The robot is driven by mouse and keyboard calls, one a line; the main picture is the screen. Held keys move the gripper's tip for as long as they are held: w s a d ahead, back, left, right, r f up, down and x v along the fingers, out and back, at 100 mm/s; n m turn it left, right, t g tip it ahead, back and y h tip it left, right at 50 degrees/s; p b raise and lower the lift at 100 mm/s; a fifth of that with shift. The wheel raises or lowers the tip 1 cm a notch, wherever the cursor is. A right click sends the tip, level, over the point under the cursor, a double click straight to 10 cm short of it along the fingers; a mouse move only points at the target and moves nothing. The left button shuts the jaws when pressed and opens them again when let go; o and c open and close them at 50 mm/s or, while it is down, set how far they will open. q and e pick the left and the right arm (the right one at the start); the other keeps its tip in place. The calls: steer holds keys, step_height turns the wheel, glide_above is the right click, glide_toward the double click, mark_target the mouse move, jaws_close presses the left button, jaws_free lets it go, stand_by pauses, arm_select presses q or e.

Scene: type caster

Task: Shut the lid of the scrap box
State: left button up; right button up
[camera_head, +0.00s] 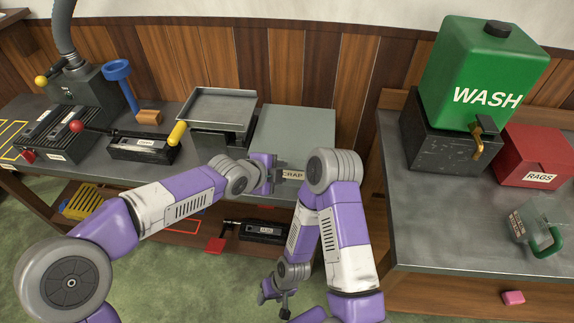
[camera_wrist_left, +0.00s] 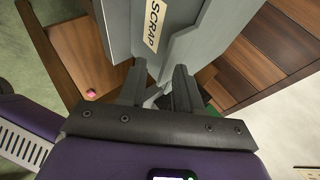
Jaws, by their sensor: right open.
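My left gripper (camera_head: 275,178) is at the box's front, left of the label. Its fingers (camera_wrist_left: 160,88) are apart, close to the box; I cannot tell whether they touch it. My right gripper (camera_head: 275,292) hangs low before the bench, open and empty.
A scale with a metal tray (camera_head: 217,108) stands left of the box. The right bench (camera_head: 440,225) holds a green wash tank (camera_head: 480,75), a red rags box (camera_head: 535,155) and a clear green-handled container (camera_head: 530,222).

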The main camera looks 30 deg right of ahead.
arm_select(q)
steer(key=r, duration=0.1)
steer(key=s+a+r+p, duration=0.1)
steer(key=a+r+p, duration=0.1)
steer(key=shift+s+a+r, duration=0.1)
steer(key=shift+s+r, duration=0.2)
steer(key=shift+r, duration=0.1)
steer(key=s+a+f+n+g+y, duration=0.1)
steer(key=a+f+n, duration=0.6)
steer(key=f, duration=0.3)
steer(key=s+a+f+n+g+y, duration=0.1)
steer(key=s+a+f+n, duration=0.1)
steer(key=a+f+n, duration=0.75)
steer(key=s+a+f+n+g+y+p, duration=0.1)
steer(key=s+a+f+n+y, duration=0.1)
steer(key=s+a+f+n, duration=1.1)
steer(key=shift+s+a+f+y+p, duration=0.4)
steer(key=shift+s+a+f, duration=0.2)
steer(key=shift+s, duration=0.35)
